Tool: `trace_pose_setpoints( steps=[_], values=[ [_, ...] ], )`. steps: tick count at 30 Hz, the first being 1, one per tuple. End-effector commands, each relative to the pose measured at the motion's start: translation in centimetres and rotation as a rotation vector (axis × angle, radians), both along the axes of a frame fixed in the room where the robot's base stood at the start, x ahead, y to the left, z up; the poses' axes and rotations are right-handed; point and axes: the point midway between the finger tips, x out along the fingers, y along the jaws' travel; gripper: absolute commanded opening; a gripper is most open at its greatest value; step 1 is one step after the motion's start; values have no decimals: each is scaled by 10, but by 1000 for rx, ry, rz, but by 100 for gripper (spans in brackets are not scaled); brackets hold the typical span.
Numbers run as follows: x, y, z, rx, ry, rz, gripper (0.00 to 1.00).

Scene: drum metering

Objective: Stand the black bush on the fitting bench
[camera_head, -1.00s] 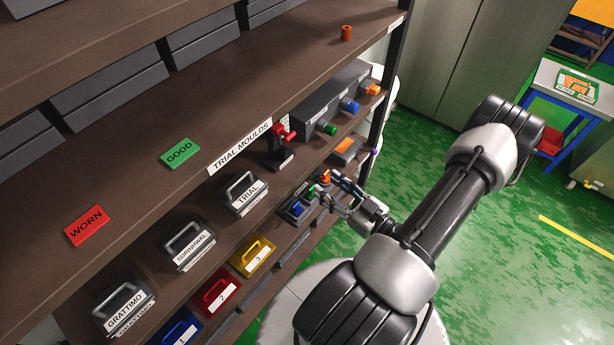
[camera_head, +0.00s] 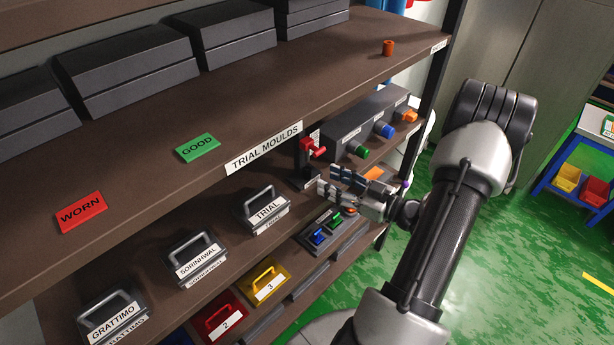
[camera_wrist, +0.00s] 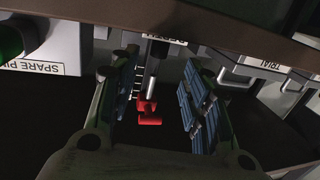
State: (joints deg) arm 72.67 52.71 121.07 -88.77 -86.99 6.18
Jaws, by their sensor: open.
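I cannot make out a black bush in either view. My gripper (camera_head: 334,182) is open and empty, at the lower shelf front by a black stand with a red handle (camera_head: 311,150). In the wrist view, the red handle (camera_wrist: 149,112) shows between the two blue-padded fingers of my gripper (camera_wrist: 160,80), apart from them. A table with a pale top and blue frame (camera_head: 597,138) is at the far right, partly cut off. I cannot tell whether it is the fitting bench.
Grey boxes with green, blue and orange ends (camera_head: 375,128) stand right of the red handle. The TRIAL mould (camera_head: 264,211) and a tray with coloured levers (camera_head: 332,232) are nearby. An orange cylinder (camera_head: 388,47) stands on the upper shelf. Green floor is open to the right.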

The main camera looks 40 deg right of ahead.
Motion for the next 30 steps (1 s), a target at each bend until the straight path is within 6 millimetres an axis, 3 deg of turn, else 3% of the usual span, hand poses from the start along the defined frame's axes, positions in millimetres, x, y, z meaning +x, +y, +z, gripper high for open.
trace_pose_setpoints(
  steps=[7,16,24,30],
  values=[
    [18,5,-2,-1,0,2,44],
    [56,15,-5,0,1,2,44],
    [59,15,-3,1,0,-1,44],
    [59,15,-3,1,0,-1,30]
  ],
)
